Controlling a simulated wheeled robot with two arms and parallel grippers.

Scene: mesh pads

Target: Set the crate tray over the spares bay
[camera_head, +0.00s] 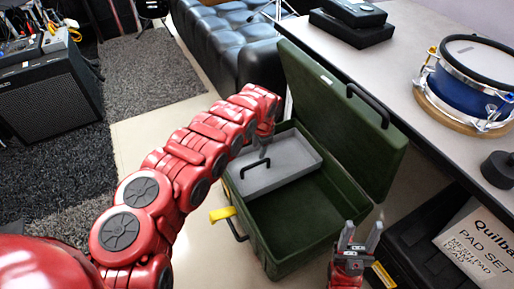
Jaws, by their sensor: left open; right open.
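The grey crate tray (295,161) sits in the far part of the open dark green crate (262,228). A dark handle (254,168) shows on the tray. The near part of the crate is uncovered and its green floor shows, with nothing visible in it. No label tells me which part is the spares bay. My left gripper (264,148) is open above the tray's far left part, close to the handle; I cannot tell whether it touches. My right gripper (361,234) is open and empty, beside the crate's near right edge.
The crate's lid (345,115) stands open at the right, against the table side (405,60). A yellow tag or latch (222,213) juts from the crate's left side. A blue drum (466,80) is on the table. A black case (415,245) stands right of my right gripper.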

